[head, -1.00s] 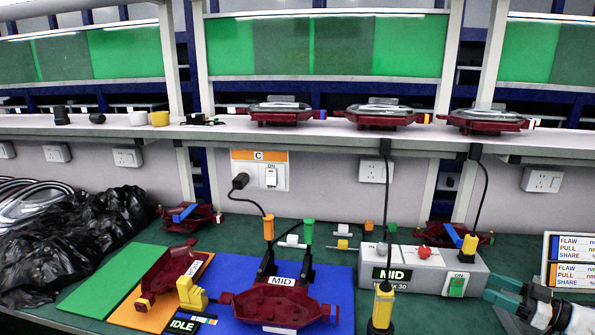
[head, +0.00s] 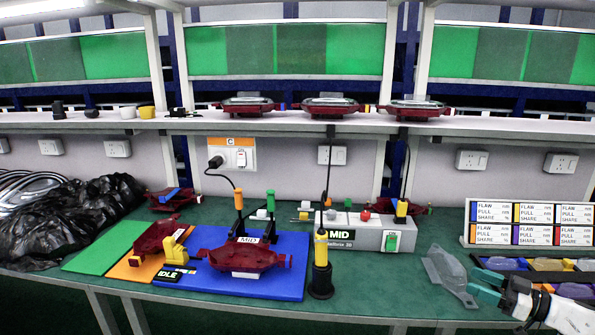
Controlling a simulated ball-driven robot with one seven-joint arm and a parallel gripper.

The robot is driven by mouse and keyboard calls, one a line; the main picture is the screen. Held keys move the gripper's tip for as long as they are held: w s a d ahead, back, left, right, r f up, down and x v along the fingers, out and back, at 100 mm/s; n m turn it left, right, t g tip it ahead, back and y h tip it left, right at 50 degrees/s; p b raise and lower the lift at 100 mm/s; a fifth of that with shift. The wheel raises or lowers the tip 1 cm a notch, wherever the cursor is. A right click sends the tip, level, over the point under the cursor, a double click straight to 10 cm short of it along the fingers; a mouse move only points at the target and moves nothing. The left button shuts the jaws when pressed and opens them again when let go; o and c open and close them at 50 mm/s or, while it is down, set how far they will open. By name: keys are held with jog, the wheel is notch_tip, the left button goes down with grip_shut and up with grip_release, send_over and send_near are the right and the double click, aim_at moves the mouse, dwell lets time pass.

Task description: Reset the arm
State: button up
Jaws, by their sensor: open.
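My gripper (head: 484,286) is at the lower right of the head view, at the end of my white and black arm. Its teal fingers are spread apart with nothing between them. It is over the right part of the green bench top, just right of a clear grey lamp cover (head: 449,277) that lies on the bench. I cannot tell from this view how high the gripper is above the bench.
A blue mat (head: 285,285) with a dark red lamp housing (head: 241,257) lies left of centre. A yellow and black tool (head: 320,265) stands upright beside it. A grey control box (head: 368,235) is behind. A label board (head: 533,223) and coloured bins (head: 552,265) are at right.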

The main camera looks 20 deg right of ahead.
jog(key=w+a+m+t+h+p, duration=0.1)
jog(key=w+a+m+t+h, duration=0.4)
jog(key=w+a, duration=0.8)
jog(key=a+f+m+g+h, duration=0.1)
jog(key=a+h, duration=0.1)
jog(key=a+f+m+g+h, duration=0.1)
jog(key=a+f+g+h, duration=0.1)
jog(key=a, duration=0.1)
jog(key=w+a+f+m+g+h+p, duration=0.1)
jog(key=a+h, duration=0.1)
jog(key=a, duration=0.1)
jog(key=shift+a+f+m+h, duration=0.15)
jog(key=shift+f+m+h, duration=0.15)
jog(key=shift+f+m, duration=0.1)
jog(key=s+a+f+g+y+p, duration=0.1)
jog(key=s+a+f+g, duration=0.45)
jog(key=s, duration=0.45)
jog(key=s+a+f+g, duration=0.4)
jog(key=s+a, duration=0.3)
jog(key=s, duration=0.2)
jog(key=s+a+n+g+y, duration=0.1)
jog(key=s+a+g, duration=0.1)
jog(key=s, duration=0.8)
jog(key=s+a+r+n+g+y+p, duration=0.1)
jog(key=s+g, duration=0.3)
jog(key=s, duration=0.7)
jog(key=shift+a+n+y, duration=0.3)
jog(key=shift+a+n, duration=0.15)
jog(key=shift+n, duration=0.05)
jog(key=shift+r, duration=0.1)
